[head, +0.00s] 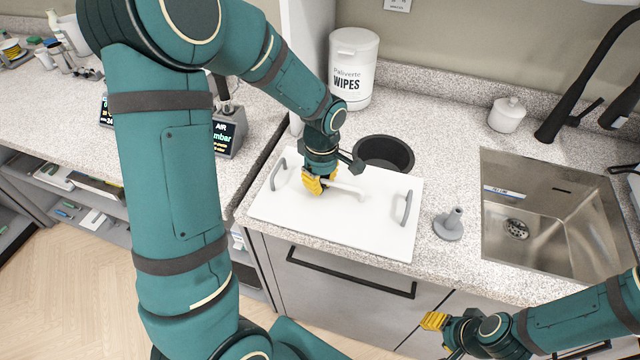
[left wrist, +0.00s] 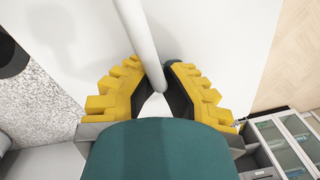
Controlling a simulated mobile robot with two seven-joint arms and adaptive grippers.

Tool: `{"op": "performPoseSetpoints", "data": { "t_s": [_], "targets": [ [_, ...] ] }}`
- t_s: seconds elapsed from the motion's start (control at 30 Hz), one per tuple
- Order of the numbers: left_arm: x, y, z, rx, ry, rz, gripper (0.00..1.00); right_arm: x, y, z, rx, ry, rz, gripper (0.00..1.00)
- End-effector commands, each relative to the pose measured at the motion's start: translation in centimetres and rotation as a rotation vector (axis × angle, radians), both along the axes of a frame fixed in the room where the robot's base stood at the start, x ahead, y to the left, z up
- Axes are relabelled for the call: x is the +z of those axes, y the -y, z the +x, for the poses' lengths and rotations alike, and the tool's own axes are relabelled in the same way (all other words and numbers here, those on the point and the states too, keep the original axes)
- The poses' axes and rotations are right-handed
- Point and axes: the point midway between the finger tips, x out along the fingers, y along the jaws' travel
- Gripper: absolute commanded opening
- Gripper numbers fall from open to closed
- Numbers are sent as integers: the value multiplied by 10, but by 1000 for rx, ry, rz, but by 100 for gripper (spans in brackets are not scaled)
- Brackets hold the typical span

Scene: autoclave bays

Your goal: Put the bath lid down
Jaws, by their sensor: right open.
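The bath lid (head: 330,228) is a flat white panel near the counter's front edge. A white bar handle (head: 349,190) is at its middle, and grey handles stand near its left and right ends. My left gripper (head: 318,184) is over the middle of the panel, with its fingers around the bar. In the left wrist view the bar (left wrist: 140,40) runs between the yellow-backed fingers (left wrist: 158,80), which look closed on it. I cannot tell whether the panel rests flat or sits slightly raised. My right gripper (head: 440,332) is open and empty, in front of the cabinet.
A round black vessel (head: 398,146) is just behind the panel. A grey cone-shaped stand (head: 449,225) is right of it, then the steel sink (head: 545,240). A wipes tub (head: 354,70) stands at the back. A small white jar (head: 507,115) is behind the sink.

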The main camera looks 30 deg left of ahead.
Motion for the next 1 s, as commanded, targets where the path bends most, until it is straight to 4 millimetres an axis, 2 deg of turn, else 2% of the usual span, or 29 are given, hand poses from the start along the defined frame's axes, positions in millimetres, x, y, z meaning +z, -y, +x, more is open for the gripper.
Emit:
{"op": "performPoseSetpoints", "data": {
  "t_s": [0.37, 0.4, 0.47, 0.83, 1.0],
  "targets": [
    [-5, 0, 1, 0, 3, 0, 0, -4, 0, -1, 2, -2, 0, 47],
    [-5, 0, 0, 0, 2, 0, 16, -3, 0, -1, 2, -2, 0, 47],
    [-4, 0, 0, 0, 2, 0, 34, -3, 0, -1, 2, -2, 0, 47],
    [-1, 0, 0, 0, 2, 0, 34, 0, 0, 0, 0, -1, 0, 47],
    [21, 0, 3, 2, 6, 1, 34, 5, 0, 1, -2, 2, 0, 47]
  ]
}}
